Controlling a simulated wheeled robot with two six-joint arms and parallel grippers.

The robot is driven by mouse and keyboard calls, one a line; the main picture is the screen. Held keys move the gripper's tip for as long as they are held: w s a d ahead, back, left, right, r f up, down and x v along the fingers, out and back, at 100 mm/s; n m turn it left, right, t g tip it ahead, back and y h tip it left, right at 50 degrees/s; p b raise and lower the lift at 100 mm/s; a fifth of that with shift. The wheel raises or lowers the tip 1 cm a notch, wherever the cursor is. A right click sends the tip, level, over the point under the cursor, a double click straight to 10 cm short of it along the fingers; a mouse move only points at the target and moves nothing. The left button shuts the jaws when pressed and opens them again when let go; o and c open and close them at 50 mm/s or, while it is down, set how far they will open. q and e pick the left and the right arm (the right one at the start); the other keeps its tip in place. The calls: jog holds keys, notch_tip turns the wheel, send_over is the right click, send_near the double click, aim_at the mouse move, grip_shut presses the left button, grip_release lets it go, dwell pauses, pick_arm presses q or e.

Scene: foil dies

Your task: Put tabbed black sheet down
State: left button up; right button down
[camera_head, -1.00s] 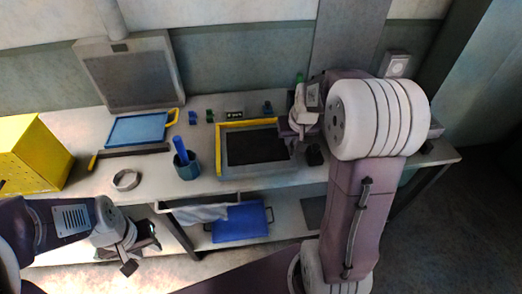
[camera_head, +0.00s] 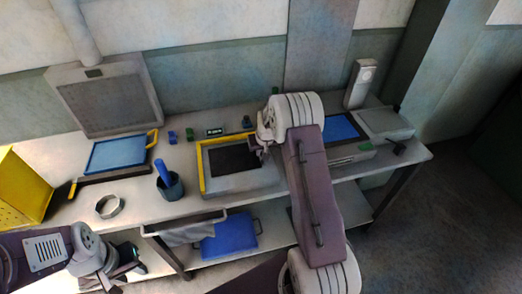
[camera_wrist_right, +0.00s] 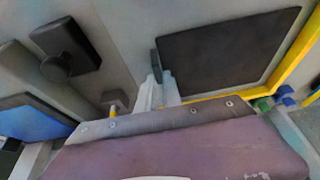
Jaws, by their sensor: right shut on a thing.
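The tabbed black sheet (camera_head: 233,160) lies over a grey plate (camera_head: 240,183) with a yellow L-shaped edge along its left and back. In the right wrist view the dark sheet (camera_wrist_right: 225,48) appears flat, with the yellow edge to its right. My right gripper (camera_head: 264,141) is at the sheet's right edge. Its fingers (camera_wrist_right: 160,82) are shut on a small dark tab at the sheet's edge. Whether the sheet touches the plate everywhere is hard to tell. My left gripper (camera_head: 126,264) is open and empty, low at the front left of the table.
A blue framed sheet (camera_head: 118,152), a ring (camera_head: 109,205) and a dark cup (camera_head: 170,187) with a blue handle stand left. A yellow box (camera_head: 22,185) is at far left. A blue panel (camera_head: 340,128) lies right of my right arm. A blue case (camera_head: 228,238) sits on the lower shelf.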

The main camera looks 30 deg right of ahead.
jog(key=c, duration=1.9)
grip_release()
jog(key=shift+s+f, duration=0.1)
jog(key=shift+c, duration=0.2)
jog(key=o, duration=0.4)
jog(key=shift+r, duration=0.6)
jog(key=v, duration=1.1)
jog(key=s+a+f+n+g, duration=0.1)
jog(key=s+a, duration=0.3)
jog(key=s, duration=0.3)
jog(key=s+a+f+g, duration=0.1)
jog(key=s+a+f, duration=0.1)
jog(key=s+a, duration=0.3)
jog(key=s+a+f+n+g+y, duration=0.1)
jog(key=s+a, duration=0.3)
jog(key=s, duration=0.6)
jog(key=shift+s+a+f+n+b, duration=0.25)
jog(key=shift+a+f+n+b, duration=0.1)
jog(key=shift+a+f, duration=0.1)
